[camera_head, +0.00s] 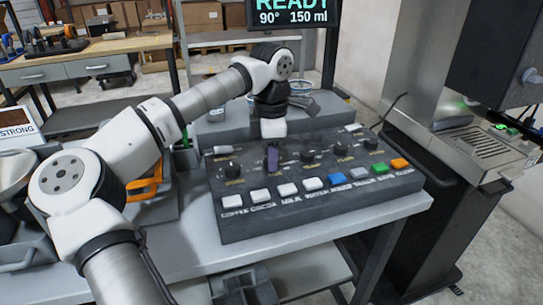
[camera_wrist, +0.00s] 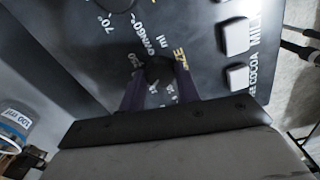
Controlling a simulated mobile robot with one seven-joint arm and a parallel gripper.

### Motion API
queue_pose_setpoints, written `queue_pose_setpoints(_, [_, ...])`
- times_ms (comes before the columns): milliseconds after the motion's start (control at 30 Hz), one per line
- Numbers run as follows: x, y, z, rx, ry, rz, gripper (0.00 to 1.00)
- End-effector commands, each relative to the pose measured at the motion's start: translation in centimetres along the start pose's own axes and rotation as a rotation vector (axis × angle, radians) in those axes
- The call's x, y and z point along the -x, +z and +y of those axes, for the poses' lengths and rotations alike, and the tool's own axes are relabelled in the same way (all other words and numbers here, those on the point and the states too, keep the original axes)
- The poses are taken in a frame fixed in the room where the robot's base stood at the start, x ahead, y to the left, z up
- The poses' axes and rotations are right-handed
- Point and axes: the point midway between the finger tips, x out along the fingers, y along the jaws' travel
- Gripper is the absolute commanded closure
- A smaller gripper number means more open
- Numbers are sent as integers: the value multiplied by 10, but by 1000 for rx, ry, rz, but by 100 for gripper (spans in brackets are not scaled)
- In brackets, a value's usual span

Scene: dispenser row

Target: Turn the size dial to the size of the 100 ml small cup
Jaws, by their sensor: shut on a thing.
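The grey control panel (camera_head: 310,215) carries a row of dark dials behind a row of push buttons. My gripper (camera_head: 272,160) reaches down onto the panel from above, its purple fingers at a dial near the left of the row. In the wrist view my gripper (camera_wrist: 158,90) is shut on the black size dial (camera_wrist: 158,71), one finger on each side. "SIZE" and "ml" are printed near it; the dial's pointer is hidden. A cup labelled 100 ml (camera_wrist: 14,120) shows at the left edge of the wrist view. The screen (camera_head: 292,14) reads READY, 90°, 150 ml.
White buttons (camera_head: 288,189) and coloured ones line the panel's front. Another dial (camera_head: 232,168) stands just left of the gripped one. A steel machine with a drip grate (camera_head: 487,146) stands at right. A workbench (camera_head: 85,60) is at back left.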

Motion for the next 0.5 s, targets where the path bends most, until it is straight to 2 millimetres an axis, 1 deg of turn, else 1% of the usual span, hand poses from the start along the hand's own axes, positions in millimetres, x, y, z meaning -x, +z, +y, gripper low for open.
queue_pose_setpoints(500, [0, -1, 1, 491, 4, 2, 91])
